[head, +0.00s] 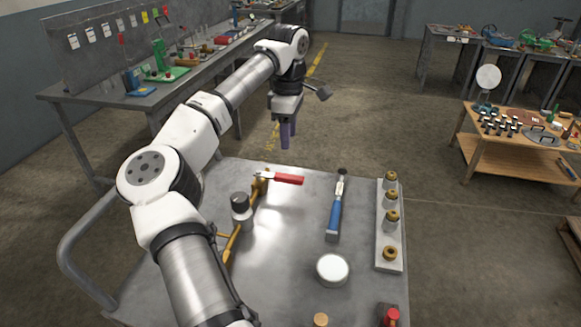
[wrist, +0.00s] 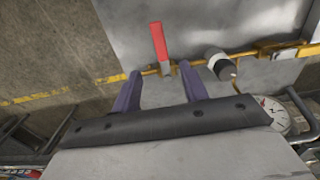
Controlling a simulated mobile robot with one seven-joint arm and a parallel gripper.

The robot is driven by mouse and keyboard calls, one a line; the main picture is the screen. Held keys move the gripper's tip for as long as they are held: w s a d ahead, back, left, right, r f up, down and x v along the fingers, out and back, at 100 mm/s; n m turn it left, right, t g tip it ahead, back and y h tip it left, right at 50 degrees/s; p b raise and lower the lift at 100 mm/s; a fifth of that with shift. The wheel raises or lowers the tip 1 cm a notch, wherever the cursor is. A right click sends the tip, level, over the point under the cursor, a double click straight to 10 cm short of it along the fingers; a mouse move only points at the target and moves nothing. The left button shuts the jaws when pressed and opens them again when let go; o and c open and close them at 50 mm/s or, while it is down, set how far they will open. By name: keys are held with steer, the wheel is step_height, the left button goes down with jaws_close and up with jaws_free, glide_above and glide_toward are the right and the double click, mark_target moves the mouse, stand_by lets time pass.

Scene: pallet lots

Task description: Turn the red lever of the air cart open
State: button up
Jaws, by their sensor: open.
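The air cart is a grey metal cart (head: 290,260) in front of me. A brass pipe (head: 233,240) runs along its top with a valve at the far end. The red lever (head: 288,179) sticks out from that valve to the right in the head view. In the wrist view the red lever (wrist: 159,42) points up, across the brass pipe (wrist: 240,56). My gripper (head: 287,140) hangs beyond the cart's far edge, fingers down. It is open and empty. In the wrist view its two fingers (wrist: 158,86) stand either side of the lever's base, apart from the lever.
A dark and white cylindrical fitting (head: 241,205) sits on the pipe near the lever. A blue-handled tool (head: 334,215), a white round lid (head: 332,269) and a rack of brass fittings (head: 390,230) are on the cart. A round gauge (wrist: 274,115) shows beside my gripper. Workbenches stand further back.

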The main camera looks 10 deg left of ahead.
mark_target(289, 176)
step_height(289, 176, down, 12)
steer(key=shift+f+p, duration=0.1)
steer(key=shift+p, duration=0.85)
jaws_close()
